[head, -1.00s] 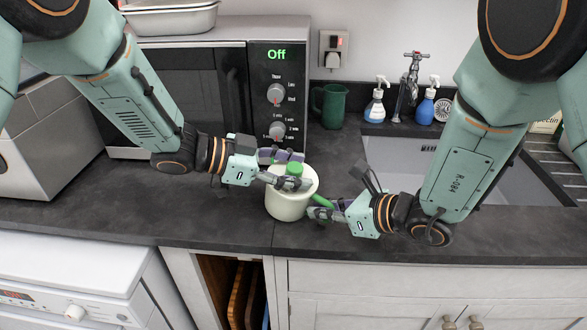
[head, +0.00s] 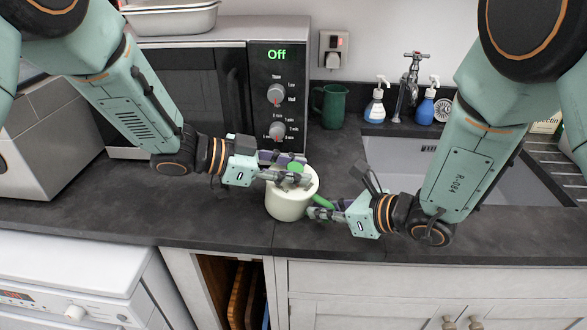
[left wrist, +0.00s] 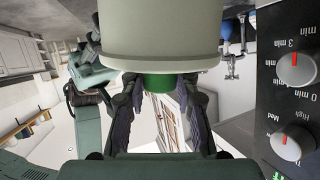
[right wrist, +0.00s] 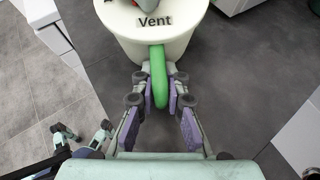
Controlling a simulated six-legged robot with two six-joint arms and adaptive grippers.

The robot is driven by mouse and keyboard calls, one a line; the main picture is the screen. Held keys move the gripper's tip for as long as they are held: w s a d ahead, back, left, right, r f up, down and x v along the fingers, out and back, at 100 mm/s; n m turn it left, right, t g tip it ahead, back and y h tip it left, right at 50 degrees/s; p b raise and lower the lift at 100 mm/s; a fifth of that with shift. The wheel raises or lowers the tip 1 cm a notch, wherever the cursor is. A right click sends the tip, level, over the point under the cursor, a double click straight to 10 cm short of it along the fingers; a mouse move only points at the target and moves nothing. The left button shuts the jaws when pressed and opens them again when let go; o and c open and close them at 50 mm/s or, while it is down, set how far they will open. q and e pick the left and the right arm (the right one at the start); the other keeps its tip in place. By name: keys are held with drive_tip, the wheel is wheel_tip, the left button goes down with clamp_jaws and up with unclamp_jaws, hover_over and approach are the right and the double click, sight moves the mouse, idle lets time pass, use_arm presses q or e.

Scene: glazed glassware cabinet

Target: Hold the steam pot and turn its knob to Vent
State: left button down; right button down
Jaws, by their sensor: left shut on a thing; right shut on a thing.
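The steam pot (head: 287,207) is a cream, round pot standing upright on the dark worktop. Its green knob (left wrist: 158,82) is on top, and its green side handle (right wrist: 158,75) points toward my right gripper. The word Vent (right wrist: 155,21) is printed on the pot's top, near the handle. My left gripper (head: 298,171) is shut on the knob, with a finger on each side; its fingers partly hide the knob in the head view. My right gripper (right wrist: 158,96) is shut on the handle. The knob's pointing direction cannot be made out.
A microwave (head: 277,75) with a display reading Off stands behind the pot. A dark green mug (head: 333,106), two soap bottles (head: 375,103) and a tap (head: 408,85) are at the back. A sink (head: 400,165) lies to the right. The worktop's front edge is close before the pot.

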use_arm(q)
drive_tip(key=shift+s+d+f+n+t, duration=0.1)
drive_tip(key=shift+s+n+t, duration=0.05)
drive_tip(key=shift+n+t, duration=0.25)
drive_tip(key=n+t+y, duration=0.1)
drive_tip(key=n+t, duration=0.1)
drive_tip(key=shift+t, duration=0.4)
drive_tip(key=shift+f+n+t+y, duration=0.1)
drive_tip(key=shift+n+t+y, duration=0.7)
drive_tip(key=shift+n+t, duration=0.35)
drive_tip(key=shift+n+t+y, duration=0.25)
drive_tip(key=shift+y, duration=0.05)
drive_tip(key=c, duration=1)
unclamp_jaws()
drive_tip(key=shift+v, duration=6.1)
